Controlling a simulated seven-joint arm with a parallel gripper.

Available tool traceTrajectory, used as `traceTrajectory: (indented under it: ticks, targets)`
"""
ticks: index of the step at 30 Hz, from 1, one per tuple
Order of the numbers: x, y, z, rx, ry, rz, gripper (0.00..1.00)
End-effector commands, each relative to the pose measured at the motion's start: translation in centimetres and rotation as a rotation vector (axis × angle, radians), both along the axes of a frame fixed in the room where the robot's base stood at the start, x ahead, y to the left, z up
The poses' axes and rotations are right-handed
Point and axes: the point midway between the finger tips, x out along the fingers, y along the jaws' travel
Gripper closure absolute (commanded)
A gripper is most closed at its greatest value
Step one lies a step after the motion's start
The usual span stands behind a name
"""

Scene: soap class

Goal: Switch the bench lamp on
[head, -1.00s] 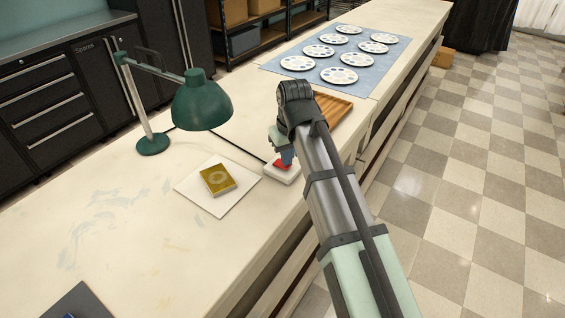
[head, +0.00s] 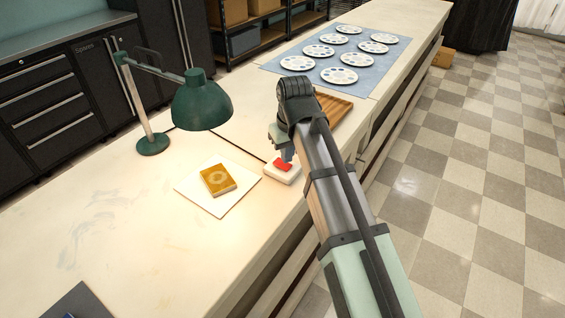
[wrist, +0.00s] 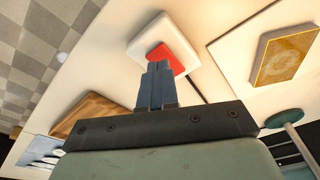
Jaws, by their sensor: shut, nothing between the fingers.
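The green bench lamp (head: 201,104) stands on the bench at the left, its round base (head: 153,144) behind it. Warm light falls on the bench below its shade, so it is lit. A white switch box (head: 290,177) with a red rocker (head: 283,164) sits near the bench's front edge; a dark cord runs from it towards the lamp. My gripper (head: 286,155) is shut and empty, its fingertips at the red rocker. In the wrist view the shut fingers (wrist: 157,68) overlap the rocker (wrist: 166,58); I cannot tell whether they touch it.
A gold soap bar (head: 217,179) lies on a white sheet (head: 240,190) left of the switch. A wooden slatted tray (head: 334,106) is just beyond my gripper. Several paint palettes lie on a blue cloth (head: 274,73) further back. The bench's left front is mostly clear.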

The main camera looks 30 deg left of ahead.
Motion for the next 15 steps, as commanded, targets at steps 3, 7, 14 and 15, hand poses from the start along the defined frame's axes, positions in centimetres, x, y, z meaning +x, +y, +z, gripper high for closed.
traceTrajectory:
  ticks: [3,7,14,15]
  targets:
    - [0.0,0.1,0.8,0.001,0.0,0.0,1.0]
    - [0.0,0.0,1.7,0.0,0.0,0.0,1.0]
    - [0.0,0.0,3.1,0.001,0.0,0.0,1.0]
    - [0.0,0.0,3.4,0.001,0.0,0.0,1.0]
